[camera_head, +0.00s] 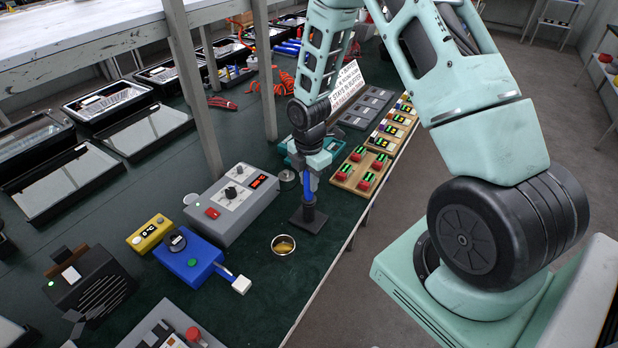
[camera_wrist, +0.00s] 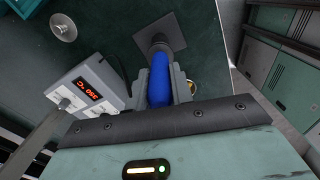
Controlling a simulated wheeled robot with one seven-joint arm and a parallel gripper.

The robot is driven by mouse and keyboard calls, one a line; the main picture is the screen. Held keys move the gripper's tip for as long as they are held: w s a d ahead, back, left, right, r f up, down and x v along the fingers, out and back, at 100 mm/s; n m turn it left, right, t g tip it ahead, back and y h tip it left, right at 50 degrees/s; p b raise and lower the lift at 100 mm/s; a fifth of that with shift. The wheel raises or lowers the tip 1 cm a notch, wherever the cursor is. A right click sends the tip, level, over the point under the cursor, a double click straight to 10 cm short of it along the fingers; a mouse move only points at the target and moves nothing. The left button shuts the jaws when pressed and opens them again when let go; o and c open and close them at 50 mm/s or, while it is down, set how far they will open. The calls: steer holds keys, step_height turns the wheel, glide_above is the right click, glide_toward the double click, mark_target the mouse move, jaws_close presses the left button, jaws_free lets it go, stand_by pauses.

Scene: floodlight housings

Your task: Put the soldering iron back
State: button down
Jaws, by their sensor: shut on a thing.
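The soldering iron has a blue handle (camera_head: 308,188) and stands roughly upright below my gripper (camera_head: 308,177). My gripper is shut on this handle, which also shows between the fingers in the wrist view (camera_wrist: 160,78). The handle's lower end meets the dark holder of a stand with a flat square base (camera_head: 309,218). The stand base also shows in the wrist view (camera_wrist: 172,32). The iron's tip is hidden, and I cannot tell how deep it sits in the holder.
A grey station with a red display (camera_head: 237,203) stands left of the stand. A small round tin (camera_head: 283,245) lies in front of it. Boards with red buttons (camera_head: 361,172) stand to the right, near the bench edge.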

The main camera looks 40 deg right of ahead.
steer(key=shift+f, duration=0.3)
steer(key=c, duration=1.2)
jaws_free()
steer(key=shift+c, duration=0.2)
